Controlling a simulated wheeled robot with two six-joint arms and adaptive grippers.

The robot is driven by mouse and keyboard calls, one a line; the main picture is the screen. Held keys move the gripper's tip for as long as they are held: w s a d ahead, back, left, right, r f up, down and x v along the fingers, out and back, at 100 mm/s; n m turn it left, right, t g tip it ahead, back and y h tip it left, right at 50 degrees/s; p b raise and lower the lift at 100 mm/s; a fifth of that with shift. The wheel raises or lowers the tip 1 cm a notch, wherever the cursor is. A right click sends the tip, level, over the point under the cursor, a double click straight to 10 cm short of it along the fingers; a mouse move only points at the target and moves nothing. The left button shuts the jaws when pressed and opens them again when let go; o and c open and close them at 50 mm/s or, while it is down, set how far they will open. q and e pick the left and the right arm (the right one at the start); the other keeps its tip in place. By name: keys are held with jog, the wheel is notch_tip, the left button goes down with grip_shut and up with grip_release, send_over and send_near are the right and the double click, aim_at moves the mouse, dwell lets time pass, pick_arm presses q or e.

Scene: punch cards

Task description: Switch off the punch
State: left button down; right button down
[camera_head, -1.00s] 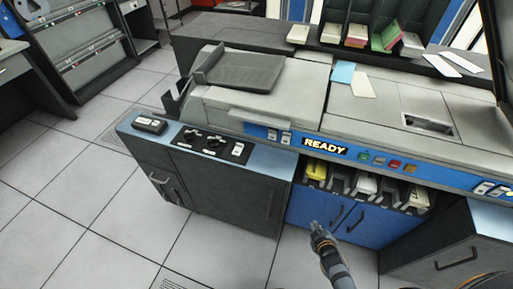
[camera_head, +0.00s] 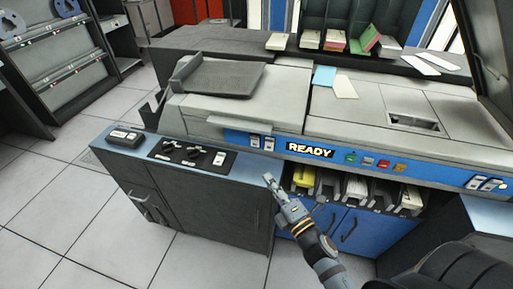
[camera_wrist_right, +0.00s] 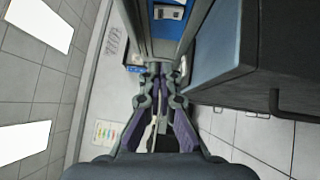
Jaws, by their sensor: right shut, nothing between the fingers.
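The punch (camera_head: 240,105) is a grey machine with a blue front strip and a lit READY sign (camera_head: 310,150). A pair of white switches (camera_head: 262,142) sits on the strip left of the sign. On the lower left ledge, a black panel (camera_head: 190,154) carries two dark knobs and a white switch (camera_head: 219,158). Coloured buttons (camera_head: 375,162) are right of the sign. My right gripper (camera_head: 269,180) is shut and empty in front of the machine, below the strip and right of the black panel. It also shows in the right wrist view (camera_wrist_right: 156,68). My left gripper is out of view.
A small dark box (camera_head: 125,137) sits at the ledge's left end. Card bins (camera_head: 352,188) are right of my gripper, above blue doors (camera_head: 345,230). Loose cards (camera_head: 335,85) lie on top of the punch. Tiled floor (camera_head: 100,240) is clear at the left.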

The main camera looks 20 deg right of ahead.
jog(key=p, duration=0.5)
send_near(251, 139)
jog(key=w+a, duration=0.3)
jog(key=shift+a+r, duration=0.25)
jog(key=shift+w+d+b, duration=0.3)
jog(key=shift+w+d, duration=0.5)
jog(key=shift+w, duration=0.15)
jog(key=shift+w+d+r, duration=0.1)
jog(key=shift+w+d, duration=0.25)
jog(key=shift+w, duration=0.1)
